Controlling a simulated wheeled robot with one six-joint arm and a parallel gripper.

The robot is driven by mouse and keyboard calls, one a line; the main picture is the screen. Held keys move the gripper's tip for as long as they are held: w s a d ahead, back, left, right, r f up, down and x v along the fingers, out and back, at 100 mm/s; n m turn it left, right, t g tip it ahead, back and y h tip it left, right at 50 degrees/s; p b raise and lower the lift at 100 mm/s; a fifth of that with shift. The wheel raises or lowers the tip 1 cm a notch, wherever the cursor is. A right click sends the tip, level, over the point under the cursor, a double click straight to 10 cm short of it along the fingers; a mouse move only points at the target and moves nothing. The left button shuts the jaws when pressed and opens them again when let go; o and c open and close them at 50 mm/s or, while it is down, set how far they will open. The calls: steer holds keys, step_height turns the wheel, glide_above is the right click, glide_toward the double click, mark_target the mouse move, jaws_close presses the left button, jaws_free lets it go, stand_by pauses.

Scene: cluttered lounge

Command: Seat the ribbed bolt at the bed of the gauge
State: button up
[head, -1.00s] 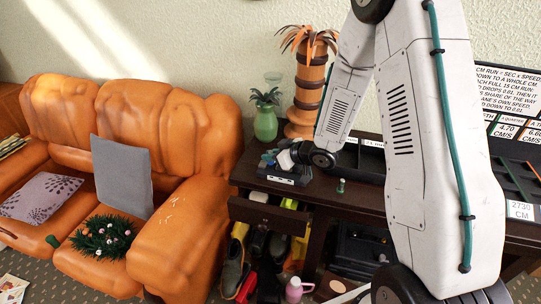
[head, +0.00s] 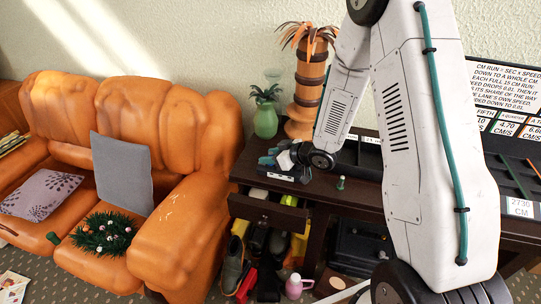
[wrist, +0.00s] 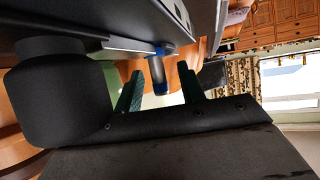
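My gripper (head: 274,159) is low over the left end of the dark sideboard, beside a small black block with a pale label (head: 281,176), which looks like the gauge. In the wrist view my gripper's two green fingers (wrist: 161,72) stand apart. A grey cylinder with blue ends (wrist: 159,72), perhaps the ribbed bolt, shows between them with gaps on both sides. It lies close to a dark body with a pale metal edge (wrist: 132,46). I cannot tell whether it touches that body. Ribs are too small to make out, and the gripper hides part of the block.
A small green pawn-like piece (head: 341,184) stands on the sideboard (head: 318,188) to the right. A green vase (head: 265,122) and a palm-like ornament (head: 309,85) stand behind. An open drawer (head: 268,211) juts out below. An orange sofa (head: 184,235) is at left.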

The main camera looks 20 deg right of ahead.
steer(key=v, duration=0.7)
steer(key=shift+s+d+r, duration=0.15)
steer(key=shift+s+d, duration=0.05)
steer(key=shift+s, duration=0.1)
steer(key=shift+d+r, duration=0.1)
steer(key=s+d+r+m+g+h, duration=0.1)
steer(key=s+d+r+h, duration=0.15)
steer(key=r, duration=0.25)
steer(key=s+d+r+m+h, duration=0.1)
steer(key=d+r+m+h, duration=0.1)
steer(key=r+h, duration=0.25)
steer(key=s+d+r+m+g+h, duration=0.1)
steer(key=s+d+r+h, duration=0.1)
steer(key=r, duration=0.3)
steer(key=s+a+r+m+g, duration=0.1)
steer(key=s+a+r+g, duration=0.1)
steer(key=s, duration=0.7)
steer(key=s+a+r+m+g+y, duration=0.1)
steer(key=s+a+r+g, duration=0.1)
steer(key=s, duration=0.7)
steer(key=s+a+r+m+g, duration=0.1)
steer(key=s+a+r, duration=0.3)
steer(key=s, duration=0.5)
steer(key=shift+r+g+y, duration=0.25)
steer(key=shift+g+y, duration=0.15)
steer(key=shift+g, duration=0.4)
